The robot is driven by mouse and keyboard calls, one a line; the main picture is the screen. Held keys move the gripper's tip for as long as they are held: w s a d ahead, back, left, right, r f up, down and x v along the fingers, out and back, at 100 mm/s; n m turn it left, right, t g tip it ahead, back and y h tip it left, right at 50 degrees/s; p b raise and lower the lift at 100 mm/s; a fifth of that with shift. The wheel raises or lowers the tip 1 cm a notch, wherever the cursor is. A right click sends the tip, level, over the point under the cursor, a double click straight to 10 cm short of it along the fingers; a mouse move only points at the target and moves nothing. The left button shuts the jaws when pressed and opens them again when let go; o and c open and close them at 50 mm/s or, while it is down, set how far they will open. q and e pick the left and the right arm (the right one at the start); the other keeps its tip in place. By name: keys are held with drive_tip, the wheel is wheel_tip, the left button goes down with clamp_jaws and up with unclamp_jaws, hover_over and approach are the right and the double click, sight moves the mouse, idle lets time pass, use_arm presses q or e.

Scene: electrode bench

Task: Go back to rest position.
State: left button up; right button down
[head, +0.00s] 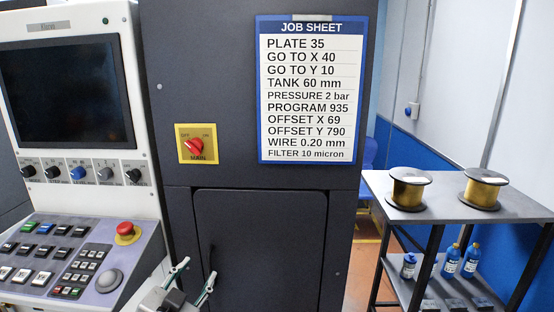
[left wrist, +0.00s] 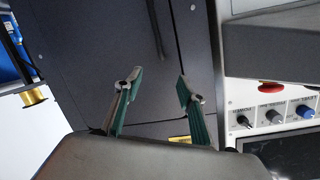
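My left gripper (head: 191,284) shows at the bottom of the head view, in front of the dark cabinet (head: 235,150). Its two green-grey fingers are spread apart with nothing between them. The fingers also show in the left wrist view (left wrist: 158,88), open and empty, with the dark cabinet door behind them. The gripper is to the right of the control console (head: 80,262) and apart from it. My right gripper is in neither view.
The console has a dark screen (head: 68,92), a row of knobs, several keys and a red emergency button (head: 126,229). The cabinet carries a red main switch (head: 195,146) and a job sheet (head: 308,90).

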use_arm(q)
drive_tip(key=s+f+g, duration=0.1)
drive_tip(key=s+f, duration=0.2)
drive_tip(key=f, duration=0.5)
drive_tip(key=s+a+f+n+g, duration=0.1)
drive_tip(key=s+f, duration=0.3)
drive_tip(key=f, duration=0.3)
drive_tip(key=s+f+g, duration=0.1)
drive_tip(key=s+f, duration=0.2)
drive_tip(key=f, duration=0.5)
drive_tip(key=s+a+f+n+g, duration=0.1)
drive_tip(key=s+a+f+g, duration=0.1)
drive_tip(key=s+f, duration=1)
drive_tip(key=shift+s+f, duration=0.2)
drive_tip(key=shift+s, duration=0.4)
drive_tip(key=shift+a, duration=0.1)
